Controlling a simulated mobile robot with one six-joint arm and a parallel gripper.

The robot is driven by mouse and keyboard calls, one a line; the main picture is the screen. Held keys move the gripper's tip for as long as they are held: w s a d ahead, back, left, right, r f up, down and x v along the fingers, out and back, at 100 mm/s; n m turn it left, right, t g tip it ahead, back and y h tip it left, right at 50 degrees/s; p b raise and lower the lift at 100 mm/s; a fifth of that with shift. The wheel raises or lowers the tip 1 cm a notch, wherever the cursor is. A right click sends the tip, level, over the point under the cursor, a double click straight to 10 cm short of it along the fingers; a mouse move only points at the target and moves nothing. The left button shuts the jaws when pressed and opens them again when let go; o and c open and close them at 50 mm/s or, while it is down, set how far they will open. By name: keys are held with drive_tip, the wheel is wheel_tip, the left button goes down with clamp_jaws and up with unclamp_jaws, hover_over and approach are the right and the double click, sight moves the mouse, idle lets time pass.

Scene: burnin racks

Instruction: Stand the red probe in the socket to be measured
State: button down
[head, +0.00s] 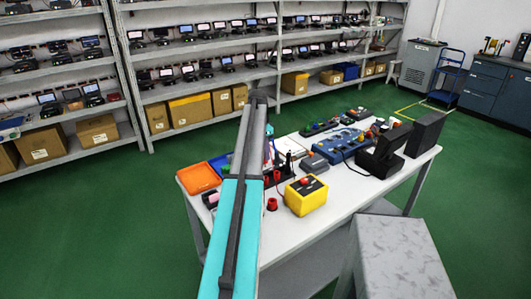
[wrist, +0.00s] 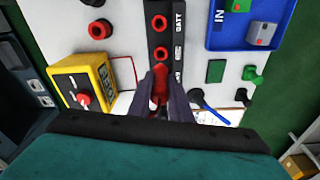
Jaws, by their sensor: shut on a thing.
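In the wrist view my gripper (wrist: 162,82) is shut on the red probe (wrist: 160,88), which shows as a red piece between the two dark fingers. A black socket strip (wrist: 161,38) with red-ringed sockets and a "BATT" label lies just beyond the fingers. One red socket (wrist: 162,53) is nearest to the probe, and another red socket (wrist: 159,22) is farther up. Part of the strip is hidden under the fingers, and I cannot tell whether the probe touches it. In the head view my arm covers the gripper and probe; the socket strip (head: 285,183) shows in part.
An orange tray (head: 198,178) is at the left; black cases (head: 384,155) stand at the right.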

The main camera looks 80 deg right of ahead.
drive_tip(key=shift+f+b, duration=1.1)
drive_tip(key=shift+f, duration=1.45)
drive_tip(key=shift+w, duration=0.1)
drive_tip(key=shift+f+b, duration=0.45)
drive_tip(key=shift+f, duration=1.3)
idle(0.8)
drive_tip(key=c, duration=1.5)
unclamp_jaws()
drive_tip(key=shift+c, duration=0.2)
drive_tip(key=shift+r, duration=0.2)
wheel_tip(320, 180, up, 13)
drive_tip(key=w+a+b, duration=0.1)
drive_tip(key=b, duration=0.2)
drive_tip(key=shift+w+r, duration=0.2)
